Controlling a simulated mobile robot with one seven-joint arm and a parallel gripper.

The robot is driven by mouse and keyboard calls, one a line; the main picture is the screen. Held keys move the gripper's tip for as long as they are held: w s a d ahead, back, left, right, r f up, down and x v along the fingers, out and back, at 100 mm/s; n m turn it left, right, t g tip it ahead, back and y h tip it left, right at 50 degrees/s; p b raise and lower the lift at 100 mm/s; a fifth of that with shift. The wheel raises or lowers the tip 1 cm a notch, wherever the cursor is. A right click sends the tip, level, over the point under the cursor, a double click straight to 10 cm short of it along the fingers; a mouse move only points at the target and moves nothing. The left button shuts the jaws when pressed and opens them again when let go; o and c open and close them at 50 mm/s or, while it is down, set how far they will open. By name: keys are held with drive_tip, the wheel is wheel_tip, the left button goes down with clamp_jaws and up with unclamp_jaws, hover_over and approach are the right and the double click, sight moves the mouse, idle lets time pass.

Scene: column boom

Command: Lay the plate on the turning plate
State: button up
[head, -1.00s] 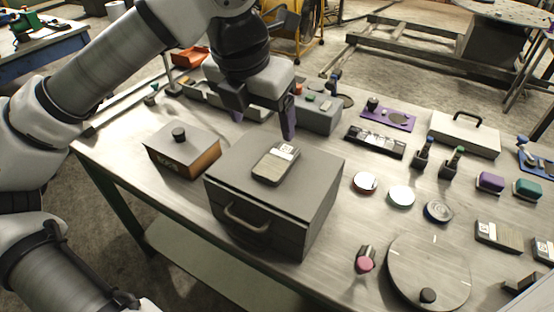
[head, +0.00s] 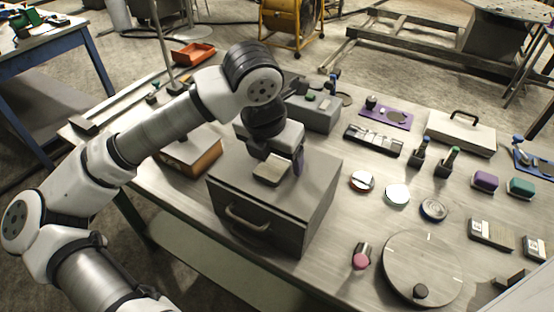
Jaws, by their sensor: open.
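The plate (head: 268,174), a small grey slab, lies flat on top of a grey box with a front handle (head: 240,215). A pale label showed on it earlier; my gripper now hides its far part. My gripper (head: 277,162) is open and low over the plate, its purple fingers at the far left and right of it. I cannot tell whether the fingers touch it. The turning plate (head: 415,265) is a round grey disc with white marks and a black knob at its near edge, at the lower right of the bench. Nothing else lies on it.
A pink-ended cylinder (head: 361,257) stands just left of the turning plate. Several round tins (head: 397,194) lie behind it, and labelled slabs (head: 490,234) lie to its right. A lidded box (head: 190,152) is left of the grey box. Bare bench lies between grey box and tins.

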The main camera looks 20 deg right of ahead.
clamp_jaws()
idle(0.4)
drive_tip(key=shift+r, duration=0.15)
